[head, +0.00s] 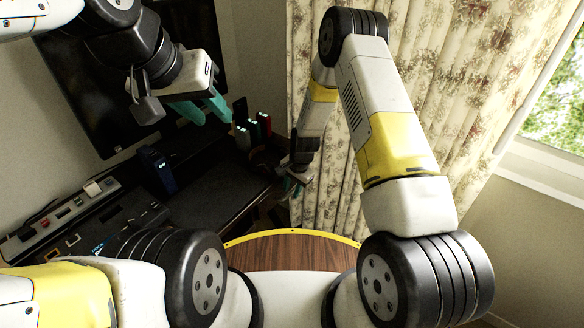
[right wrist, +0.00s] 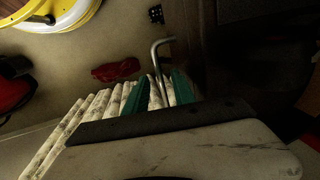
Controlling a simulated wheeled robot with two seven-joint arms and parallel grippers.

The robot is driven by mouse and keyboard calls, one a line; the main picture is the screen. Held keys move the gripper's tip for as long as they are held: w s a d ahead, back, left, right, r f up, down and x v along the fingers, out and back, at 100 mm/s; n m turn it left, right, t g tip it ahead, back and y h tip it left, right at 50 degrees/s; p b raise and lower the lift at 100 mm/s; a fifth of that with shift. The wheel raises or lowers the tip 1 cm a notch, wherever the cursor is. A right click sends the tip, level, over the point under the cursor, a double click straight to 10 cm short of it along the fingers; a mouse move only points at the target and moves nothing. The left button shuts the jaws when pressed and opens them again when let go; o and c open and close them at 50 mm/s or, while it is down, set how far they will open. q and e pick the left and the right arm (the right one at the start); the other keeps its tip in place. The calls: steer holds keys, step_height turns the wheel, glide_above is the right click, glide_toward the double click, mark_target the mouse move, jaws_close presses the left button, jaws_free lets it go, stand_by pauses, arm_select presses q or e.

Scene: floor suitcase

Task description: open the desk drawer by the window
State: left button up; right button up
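The dark desk (head: 205,190) stands at the left, by the curtain; its drawer front is mostly hidden in the head view. In the right wrist view, a bent grey metal handle (right wrist: 157,58) shows against dark wood (right wrist: 255,45) at its right. My right gripper (head: 290,184) is low beside the desk's right end. In the right wrist view its teal fingers (right wrist: 161,80) are apart, with the handle's bar running down between them; I cannot tell whether they touch it. My left gripper (head: 207,108) is open and empty above the desk.
A black monitor (head: 100,95), a grey control panel (head: 75,225) and small lit devices (head: 253,130) are at the desk. Floral curtains (head: 465,75) hang behind my right arm. On the floor lie a red item (right wrist: 116,70) and a small black piece (right wrist: 155,14).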

jaws_close()
stand_by(1.4)
